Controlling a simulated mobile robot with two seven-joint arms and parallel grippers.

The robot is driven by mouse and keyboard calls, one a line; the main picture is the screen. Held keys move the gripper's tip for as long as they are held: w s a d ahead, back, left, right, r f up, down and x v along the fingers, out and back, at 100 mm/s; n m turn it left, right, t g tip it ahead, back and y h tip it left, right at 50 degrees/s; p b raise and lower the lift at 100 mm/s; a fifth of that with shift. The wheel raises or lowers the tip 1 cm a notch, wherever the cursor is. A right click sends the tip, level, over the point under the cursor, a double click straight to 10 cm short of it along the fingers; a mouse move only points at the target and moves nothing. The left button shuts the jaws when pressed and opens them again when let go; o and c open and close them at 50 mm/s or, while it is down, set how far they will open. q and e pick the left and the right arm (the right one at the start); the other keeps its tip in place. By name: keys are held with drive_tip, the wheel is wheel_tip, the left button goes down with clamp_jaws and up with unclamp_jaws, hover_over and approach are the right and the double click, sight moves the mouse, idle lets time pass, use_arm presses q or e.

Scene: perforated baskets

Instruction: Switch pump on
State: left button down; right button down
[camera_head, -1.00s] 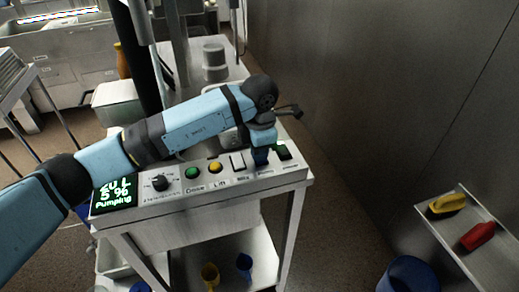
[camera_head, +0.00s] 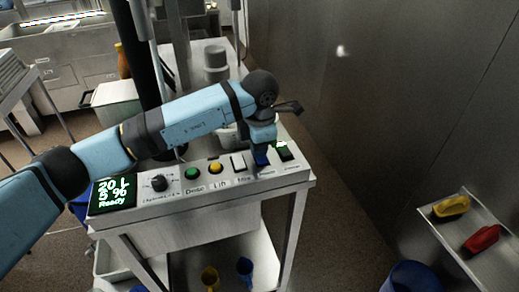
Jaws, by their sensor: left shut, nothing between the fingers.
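To the right are a black knob (camera_head: 159,183), a green button (camera_head: 192,173), a yellow button (camera_head: 215,167), a white rocker switch (camera_head: 237,162) and a black switch with a green light (camera_head: 284,153). My left gripper (camera_head: 261,158) is shut, pointing down at the panel between the white rocker and black switch. It hides the panel there; I cannot tell whether it touches. The small labels at the right are unreadable. My right gripper is out of view.
A grey lidded container (camera_head: 216,58) stands behind on the cart. The cart's lower shelf (camera_head: 222,262) holds a yellow and a blue scoop. A wall tray (camera_head: 482,243) at right holds a yellow and a red item. A blue bin (camera_head: 411,277) stands below.

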use_arm(q)
wheel_tip(320, 180, up, 14)
drive_tip(key=shift+s+d+b, duration=0.15)
drive_tip(key=shift+s+b, duration=0.2)
drive_tip(key=shift+f, duration=0.1)
